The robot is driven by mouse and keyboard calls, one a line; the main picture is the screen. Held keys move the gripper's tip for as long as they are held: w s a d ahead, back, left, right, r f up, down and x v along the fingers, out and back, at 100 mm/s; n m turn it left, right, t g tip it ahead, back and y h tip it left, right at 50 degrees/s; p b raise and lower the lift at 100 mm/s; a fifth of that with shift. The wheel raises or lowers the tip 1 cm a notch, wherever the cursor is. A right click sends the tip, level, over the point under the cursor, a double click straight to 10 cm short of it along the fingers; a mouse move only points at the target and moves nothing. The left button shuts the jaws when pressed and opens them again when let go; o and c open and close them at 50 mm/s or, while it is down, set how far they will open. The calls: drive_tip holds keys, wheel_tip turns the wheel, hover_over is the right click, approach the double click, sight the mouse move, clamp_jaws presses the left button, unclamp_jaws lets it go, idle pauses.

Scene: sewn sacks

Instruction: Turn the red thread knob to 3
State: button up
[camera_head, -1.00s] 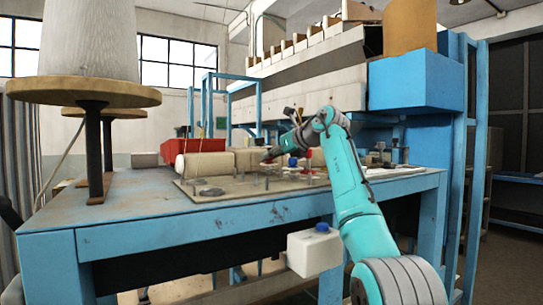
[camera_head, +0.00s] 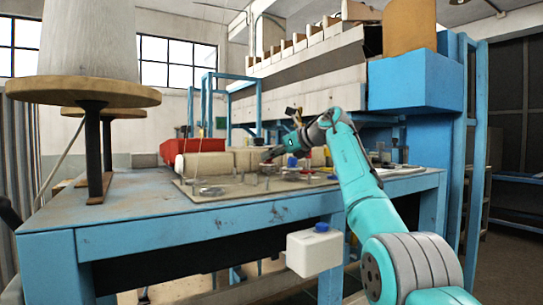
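Small red parts show among the fittings on the workbench, one (camera_head: 308,155) just right of a blue knob (camera_head: 292,161). They are too small for me to tell which is the red thread knob or to read any number. My gripper (camera_head: 269,157) is dark and points down and left over the bench fittings, left of the blue knob. Its fingers are too small and dark to show whether they are open or shut. I cannot see it touching any knob.
The blue workbench (camera_head: 200,222) carries a flat plate (camera_head: 205,191) with pegs, pale rolls (camera_head: 208,165) and a red bin (camera_head: 174,148). A large thread cone (camera_head: 88,40) stands at left. A white box with a blue cap (camera_head: 314,252) sits at the bench front.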

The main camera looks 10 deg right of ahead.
drive_tip(key=o, duration=0.4)
drive_tip(key=v, duration=1.2)
